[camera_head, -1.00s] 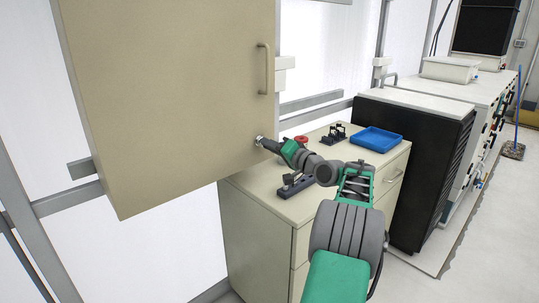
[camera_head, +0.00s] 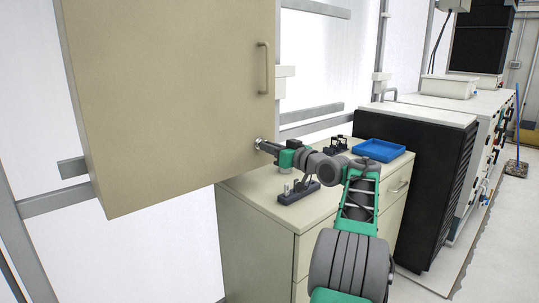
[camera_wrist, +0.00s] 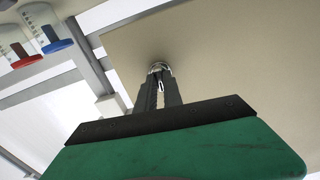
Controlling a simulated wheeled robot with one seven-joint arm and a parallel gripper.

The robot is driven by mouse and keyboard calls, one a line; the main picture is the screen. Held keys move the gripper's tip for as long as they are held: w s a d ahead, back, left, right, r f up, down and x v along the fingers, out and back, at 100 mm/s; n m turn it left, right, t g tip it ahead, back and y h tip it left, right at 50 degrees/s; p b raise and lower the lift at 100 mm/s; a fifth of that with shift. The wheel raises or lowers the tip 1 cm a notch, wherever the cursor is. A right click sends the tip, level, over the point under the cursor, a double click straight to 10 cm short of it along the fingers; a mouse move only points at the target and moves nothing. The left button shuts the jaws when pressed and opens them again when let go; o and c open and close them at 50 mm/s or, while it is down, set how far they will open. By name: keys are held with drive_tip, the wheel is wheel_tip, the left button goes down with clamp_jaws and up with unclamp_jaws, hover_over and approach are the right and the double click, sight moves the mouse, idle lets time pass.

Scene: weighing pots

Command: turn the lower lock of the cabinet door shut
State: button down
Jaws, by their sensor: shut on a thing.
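The beige cabinet door (camera_head: 165,105) fills the left of the head view and looks closed, with a vertical handle (camera_head: 263,68) near its right edge. The small metal lower lock (camera_head: 258,143) sits near the door's lower right corner. My gripper (camera_head: 262,146) reaches it from the right, its fingertips at the lock. In the wrist view the two dark fingers of my gripper (camera_wrist: 159,76) are closed around the silver lock (camera_wrist: 158,67) on the door face. The fingers partly hide the lock, so its exact angle is hard to tell.
Below the door stands a beige drawer cabinet (camera_head: 255,235) with a dark rack (camera_head: 285,196) and a blue tray (camera_head: 379,150) on top. A black-sided unit (camera_head: 425,180) stands to its right.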

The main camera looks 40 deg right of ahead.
drive_tip(key=shift+n+b, duration=0.3)
drive_tip(key=shift+n, duration=0.3)
drive_tip(key=c, duration=1.5)
unclamp_jaws()
drive_tip(key=s, duration=0.7)
drive_tip(key=shift+s+d+p, duration=0.15)
drive_tip(key=shift+s+p, duration=0.15)
drive_tip(key=shift+s, duration=0.1)
